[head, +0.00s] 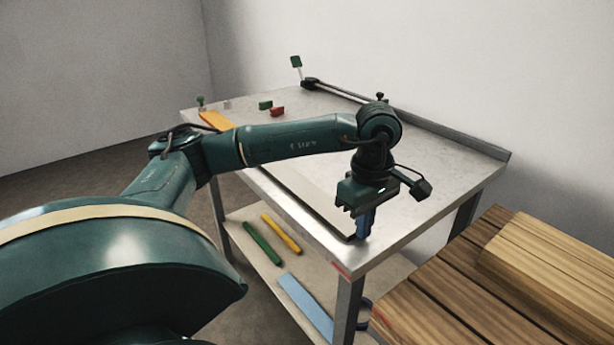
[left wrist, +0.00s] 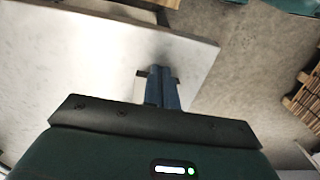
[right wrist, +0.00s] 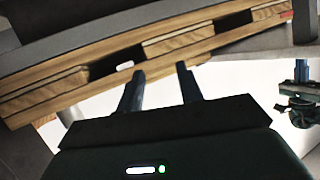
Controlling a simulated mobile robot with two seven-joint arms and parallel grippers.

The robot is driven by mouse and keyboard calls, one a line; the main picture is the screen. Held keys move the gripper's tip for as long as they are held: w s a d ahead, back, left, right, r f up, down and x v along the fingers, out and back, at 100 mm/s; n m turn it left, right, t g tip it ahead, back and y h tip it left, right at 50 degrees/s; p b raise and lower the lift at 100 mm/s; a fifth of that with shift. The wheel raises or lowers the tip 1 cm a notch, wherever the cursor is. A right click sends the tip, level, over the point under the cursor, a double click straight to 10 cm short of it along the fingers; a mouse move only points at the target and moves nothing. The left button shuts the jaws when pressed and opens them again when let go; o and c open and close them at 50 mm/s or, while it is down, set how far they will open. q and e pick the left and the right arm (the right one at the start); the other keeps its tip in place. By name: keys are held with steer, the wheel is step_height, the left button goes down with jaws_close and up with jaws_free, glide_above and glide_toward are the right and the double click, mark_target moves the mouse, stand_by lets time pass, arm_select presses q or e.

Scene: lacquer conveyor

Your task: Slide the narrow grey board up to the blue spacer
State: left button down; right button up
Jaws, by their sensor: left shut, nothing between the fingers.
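My left gripper (head: 365,226) is shut and empty, pointing down over the near right corner of the metal table. In the left wrist view its closed fingers (left wrist: 163,86) cover part of a small pale piece with a dark edge on the tabletop; I cannot tell whether they touch. In the head view a long pale grey strip (head: 318,210) with a dark edge runs along the front of the tabletop to the left gripper; it looks like the narrow grey board. I cannot make out the blue spacer. My right gripper (right wrist: 160,84) is open and empty, facing stacked wood.
A green block (head: 265,105), a red block (head: 277,112) and an orange strip (head: 216,121) are at the table's far left. A dark rail (head: 440,131) lines the back edge. The shelf below holds a light blue plank (head: 305,306). Wooden pallets (head: 450,272) stand at right.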

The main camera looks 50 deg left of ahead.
mark_target(346, 220)
arm_select(q)
steer(key=shift+w+a+b, duration=0.2)
steer(key=shift+a+b, duration=0.15)
steer(key=shift+a, duration=1.95)
steer(key=shift+d, duration=1)
steer(key=shift+r+p, duration=2.4)
steer(key=shift+r, duration=0.65)
steer(key=shift+d+f, duration=0.1)
